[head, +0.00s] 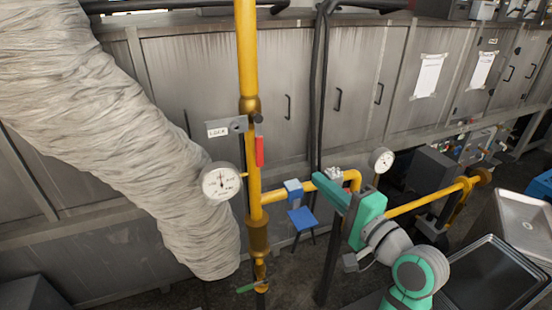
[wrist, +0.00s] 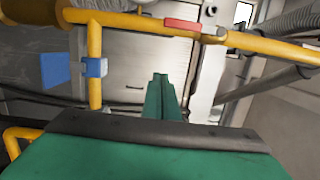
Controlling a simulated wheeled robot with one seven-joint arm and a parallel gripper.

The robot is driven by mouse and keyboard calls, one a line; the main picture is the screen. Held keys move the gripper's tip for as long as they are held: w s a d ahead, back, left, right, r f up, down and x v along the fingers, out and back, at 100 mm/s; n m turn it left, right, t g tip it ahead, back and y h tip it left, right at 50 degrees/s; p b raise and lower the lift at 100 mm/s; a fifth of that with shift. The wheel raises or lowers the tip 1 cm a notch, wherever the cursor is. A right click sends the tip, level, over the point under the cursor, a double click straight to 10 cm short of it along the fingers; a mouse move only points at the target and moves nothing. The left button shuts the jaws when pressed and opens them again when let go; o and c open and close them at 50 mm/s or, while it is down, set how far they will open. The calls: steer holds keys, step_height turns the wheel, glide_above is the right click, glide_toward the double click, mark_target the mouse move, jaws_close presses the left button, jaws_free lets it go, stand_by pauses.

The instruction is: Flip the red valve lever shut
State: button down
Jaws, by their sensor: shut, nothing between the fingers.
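The red valve lever (head: 259,151) stands upright in the head view, along the right side of the vertical yellow pipe (head: 254,175), below the LOCK plate. In the wrist view, which is turned sideways, the red lever (wrist: 188,24) lies near the top, parallel to the yellow pipe (wrist: 130,22). My gripper (head: 317,178) is to the right of the lever and a little lower, apart from it. In the wrist view my gripper's green fingers (wrist: 160,88) are together and empty, pointing toward the pipework. Nothing covers the lever.
A round gauge (head: 221,182) is left of the pipe. A green handle (head: 252,286) is low on the pipe.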

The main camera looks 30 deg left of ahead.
mark_target(259, 142)
steer(key=shift+s+a+r+n+g, duration=0.15)
steer(key=shift+s+r+g, duration=0.1)
steer(key=shift+r, duration=0.3)
steer(key=shift+s+a+r+n+g, duration=0.1)
steer(key=shift+s+r+n+g, duration=0.15)
steer(key=shift+r, duration=0.25)
steer(key=shift+s+a+r+n+g, duration=0.1)
steer(key=shift+r+g, duration=0.2)
steer(key=shift+r, duration=0.25)
steer(key=a, duration=1.1)
steer(key=shift+w+a, duration=0.25)
steer(key=shift+w, duration=0.2)
steer(key=shift+f, duration=0.1)
